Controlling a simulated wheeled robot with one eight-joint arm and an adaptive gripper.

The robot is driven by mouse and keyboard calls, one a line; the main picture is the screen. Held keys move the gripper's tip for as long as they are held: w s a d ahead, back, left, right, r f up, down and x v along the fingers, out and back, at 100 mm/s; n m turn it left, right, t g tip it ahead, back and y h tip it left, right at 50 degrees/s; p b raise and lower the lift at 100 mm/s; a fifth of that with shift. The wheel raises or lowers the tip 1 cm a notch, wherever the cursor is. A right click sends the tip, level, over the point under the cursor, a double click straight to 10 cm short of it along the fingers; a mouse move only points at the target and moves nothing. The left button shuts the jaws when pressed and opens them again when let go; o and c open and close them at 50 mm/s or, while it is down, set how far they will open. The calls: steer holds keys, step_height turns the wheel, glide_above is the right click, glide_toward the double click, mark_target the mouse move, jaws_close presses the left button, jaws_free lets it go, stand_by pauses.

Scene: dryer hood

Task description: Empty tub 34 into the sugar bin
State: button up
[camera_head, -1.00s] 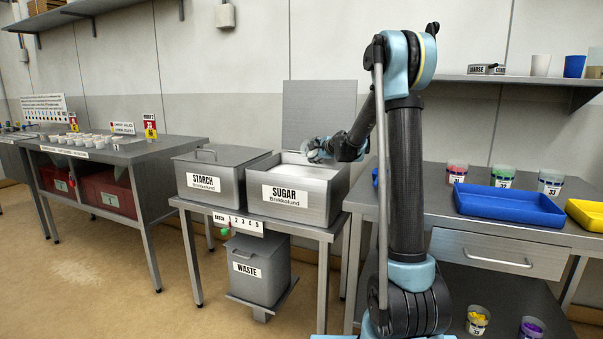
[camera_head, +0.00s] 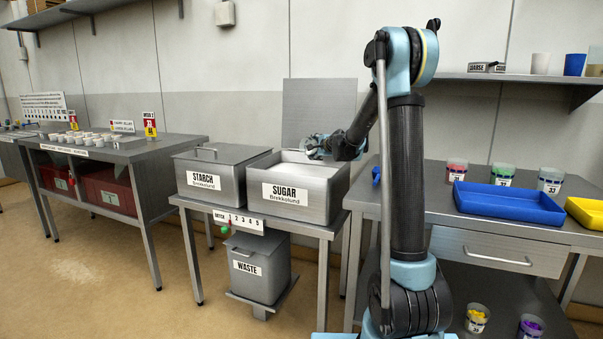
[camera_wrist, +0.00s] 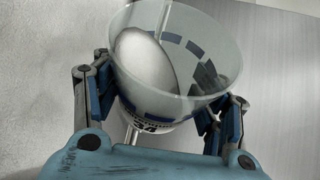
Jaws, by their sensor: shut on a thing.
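The sugar bin (camera_head: 297,203) is an open metal box labelled SUGAR, with white contents (camera_head: 307,170) inside. My gripper (camera_head: 318,148) is above its back part, holding a clear tub that is hard to make out there. In the wrist view my gripper (camera_wrist: 160,105) is shut around tub 34 (camera_wrist: 215,75), a clear cup with blue marks and the number 34 on its label. A smooth white mass (camera_wrist: 142,62) lies against one side inside the tub. The tub's exact tilt is hard to tell.
The closed starch bin (camera_head: 208,182) stands directly left of the sugar bin, and a waste bin (camera_head: 258,270) is below. An upright metal panel (camera_head: 320,105) stands behind. Tubs (camera_head: 502,174) and a blue tray (camera_head: 508,205) are on the right bench.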

steer(key=shift+s+a+r+n+t+p, duration=0.3)
steer(key=shift+s+a+r+n+p, duration=0.1)
steer(key=shift+a+n+p, duration=0.1)
stand_by(0.3)
steer(key=shift+s+r+n+t+p, duration=0.2)
steer(key=shift+r+n+t+p, duration=0.2)
steer(key=shift+n+p, duration=0.35)
stand_by(0.6)
steer(key=shift+s+a+r+n+t+p, duration=0.2)
steer(key=shift+a+n+t+p, duration=0.1)
steer(key=shift+p, duration=0.3)
